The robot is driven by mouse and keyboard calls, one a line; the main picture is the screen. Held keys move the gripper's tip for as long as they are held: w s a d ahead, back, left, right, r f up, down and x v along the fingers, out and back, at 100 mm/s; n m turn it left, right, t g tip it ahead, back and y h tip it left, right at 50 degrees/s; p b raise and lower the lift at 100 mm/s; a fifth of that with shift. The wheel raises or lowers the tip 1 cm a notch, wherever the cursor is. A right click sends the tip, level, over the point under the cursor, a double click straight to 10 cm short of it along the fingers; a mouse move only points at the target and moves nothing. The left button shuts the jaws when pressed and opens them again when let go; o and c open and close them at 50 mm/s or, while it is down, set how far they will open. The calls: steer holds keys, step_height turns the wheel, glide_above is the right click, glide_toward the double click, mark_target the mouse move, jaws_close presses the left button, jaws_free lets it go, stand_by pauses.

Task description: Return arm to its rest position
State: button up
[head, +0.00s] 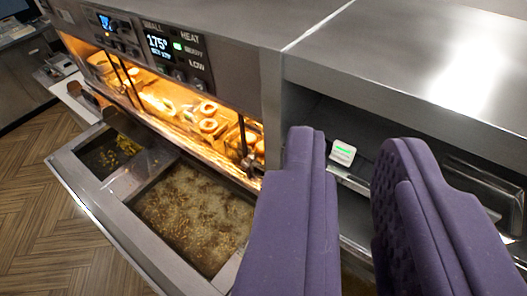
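My gripper (352,155) shows in the head view at the lower right, as two purple padded fingers. The fingers stand apart with a clear gap between them, and nothing is held. Through the gap I see a dark shelf recess under the steel counter. The tips are in front of the recess, to the right of the fryer. The rest of my arm is not visible.
A fryer vat (193,215) with bubbling oil lies left of my gripper, with a smaller vat (108,155) beyond. Above is a lit warming cabinet (170,105) with ring-shaped food. A steel counter (400,50) spans the upper right. Wood-pattern floor (35,215) is open at left.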

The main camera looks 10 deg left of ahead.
step_height(320, 180, down, 27)
steer(key=b, duration=2.7)
steer(key=shift+f, duration=0.1)
